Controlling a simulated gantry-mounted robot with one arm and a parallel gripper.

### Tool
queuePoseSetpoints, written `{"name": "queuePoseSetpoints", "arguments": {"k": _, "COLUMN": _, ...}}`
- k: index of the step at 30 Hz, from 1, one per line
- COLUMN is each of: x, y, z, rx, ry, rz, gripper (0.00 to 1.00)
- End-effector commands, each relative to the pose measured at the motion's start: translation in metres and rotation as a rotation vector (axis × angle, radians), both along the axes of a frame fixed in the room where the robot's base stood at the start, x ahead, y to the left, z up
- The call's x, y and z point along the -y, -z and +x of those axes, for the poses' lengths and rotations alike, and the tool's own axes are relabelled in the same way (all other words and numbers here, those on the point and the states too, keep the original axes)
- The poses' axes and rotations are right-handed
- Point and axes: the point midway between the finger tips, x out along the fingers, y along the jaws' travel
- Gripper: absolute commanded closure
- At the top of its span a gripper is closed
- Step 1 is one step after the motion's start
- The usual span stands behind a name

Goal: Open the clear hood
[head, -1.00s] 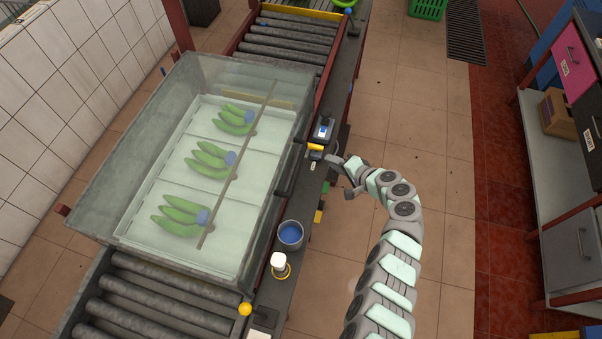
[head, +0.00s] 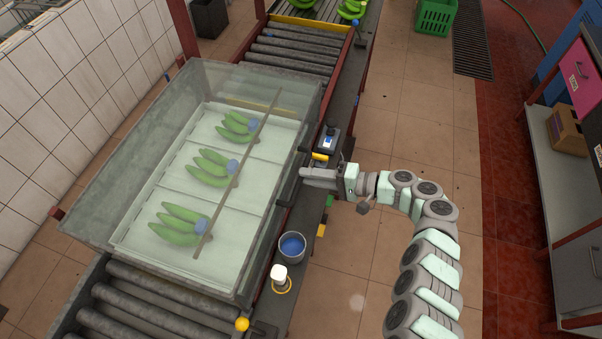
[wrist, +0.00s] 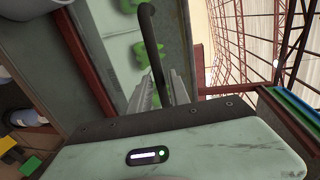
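The clear hood (head: 105,185) is a see-through box, down over a pale tray with green banana bunches (head: 183,222) in it. A black bar handle (head: 292,178) stands on its right side; it also shows in the wrist view (wrist: 149,35). My gripper (head: 304,173) reaches in from the right, with its fingertips close to the handle. In the wrist view my gripper's two grey fingers (wrist: 162,88) look apart, with the handle running down between them. I cannot tell whether either finger touches it.
A blue-filled cup (head: 291,246), a white-topped item (head: 279,273) and a small device (head: 328,140) sit on the ledge beside the hood. Rollers (head: 150,310) run before and behind the hood. The tiled floor right of the ledge is open.

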Motion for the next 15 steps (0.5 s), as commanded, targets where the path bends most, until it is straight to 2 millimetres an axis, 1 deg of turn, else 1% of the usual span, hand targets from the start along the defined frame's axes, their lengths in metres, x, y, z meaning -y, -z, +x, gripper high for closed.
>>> {"name": "queuePoseSetpoints", "arguments": {"k": 1, "x": -0.008, "y": 0.001, "z": 0.002, "rx": -0.002, "ry": -0.003, "rz": 0.002, "gripper": 0.77}}
{"name": "queuePoseSetpoints", "arguments": {"k": 3, "x": -0.016, "y": 0.003, "z": 0.004, "rx": -0.002, "ry": -0.004, "rz": 0.003, "gripper": 0.77}}
{"name": "queuePoseSetpoints", "arguments": {"k": 6, "x": -0.023, "y": 0.005, "z": 0.006, "rx": -0.001, "ry": -0.003, "rz": 0.001, "gripper": 0.77}}
{"name": "queuePoseSetpoints", "arguments": {"k": 15, "x": -0.027, "y": 0.006, "z": 0.008, "rx": 0.0, "ry": 0.001, "rz": -0.001, "gripper": 0.77}}
